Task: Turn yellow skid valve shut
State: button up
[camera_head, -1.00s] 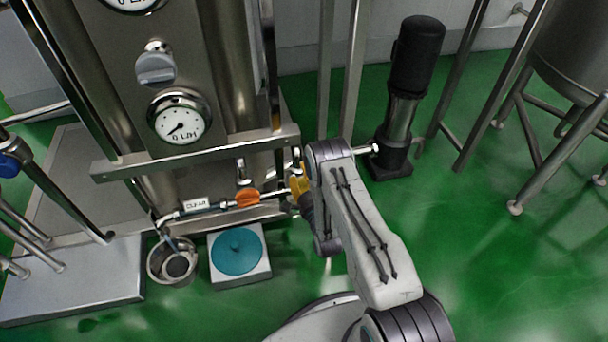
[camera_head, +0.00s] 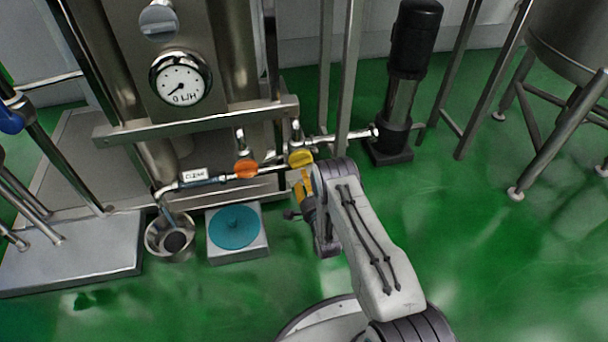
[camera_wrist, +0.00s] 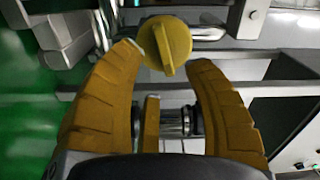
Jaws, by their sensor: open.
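The yellow valve (camera_head: 301,158) is a round knob on the pipe at the lower front of the skid, right of the orange valve. In the wrist view the yellow valve (camera_wrist: 178,40) faces me, with a raised rib running nearly up and down the picture. My gripper (camera_head: 302,180) is just below and in front of the valve in the head view. In the wrist view my gripper (camera_wrist: 167,58) is open, its two yellow fingers apart, with the knob just beyond and between the tips. Nothing is held. I cannot tell whether the left tip touches the rim.
The orange valve (camera_head: 246,169) sits on the same pipe to the left, near a white label (camera_head: 195,175). A pump (camera_head: 402,95) stands right of the skid. A box with a blue disc (camera_head: 234,228) and a metal bucket (camera_head: 150,240) stand below. Green floor is free at right.

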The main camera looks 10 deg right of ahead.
aim_at(301, 162)
jog(key=shift+w+b, duration=1.15)
jog(key=shift+w, duration=1.8)
jog(key=shift+o, duration=0.2)
grip_shut()
